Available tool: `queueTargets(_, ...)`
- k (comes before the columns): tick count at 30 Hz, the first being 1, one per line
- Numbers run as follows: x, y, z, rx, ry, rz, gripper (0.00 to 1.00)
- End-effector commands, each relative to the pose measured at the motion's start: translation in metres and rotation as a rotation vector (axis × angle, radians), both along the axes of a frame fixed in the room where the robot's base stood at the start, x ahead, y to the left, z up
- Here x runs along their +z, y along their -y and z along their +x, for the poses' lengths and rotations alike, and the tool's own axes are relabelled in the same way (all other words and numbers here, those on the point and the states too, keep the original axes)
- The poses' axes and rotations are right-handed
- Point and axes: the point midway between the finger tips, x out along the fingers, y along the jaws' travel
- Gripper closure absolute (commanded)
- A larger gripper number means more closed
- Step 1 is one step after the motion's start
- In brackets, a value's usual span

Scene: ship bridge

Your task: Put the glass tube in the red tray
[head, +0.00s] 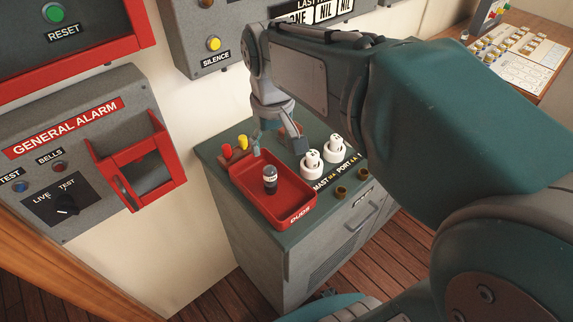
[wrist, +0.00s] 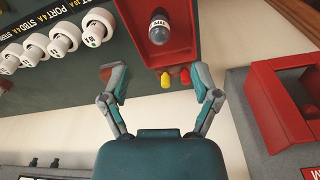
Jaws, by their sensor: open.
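The red tray (head: 292,207), labelled DUDS, sits on the green cabinet top and also shows in the wrist view (wrist: 190,25). A dark, rounded tube with a white label band (head: 270,180) stands inside the tray, with no finger touching it. It also shows in the wrist view (wrist: 159,28); I cannot tell for certain that it is glass. My gripper (head: 279,148) is open and empty, above the cabinet's back edge behind the tray. In the wrist view my gripper (wrist: 160,88) has its fingers spread, with the tube beyond them.
White round holders (head: 335,148) stand right of the tray, with several in a row in the wrist view. Brass sockets (head: 341,193) sit near the front edge. Red (head: 227,151) and yellow (head: 243,142) pieces stand behind the tray. A red-framed wall box (head: 148,172) is at left.

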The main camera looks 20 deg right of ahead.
Motion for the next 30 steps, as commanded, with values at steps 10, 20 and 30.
queueTargets(10,0.000,0.001,-0.086,-0.066,0.287,0.018,0.21)
queueTargets(20,-0.011,0.001,-0.113,-0.091,0.398,0.030,0.21)
queueTargets(30,-0.011,0.001,-0.112,-0.090,0.396,0.030,0.21)
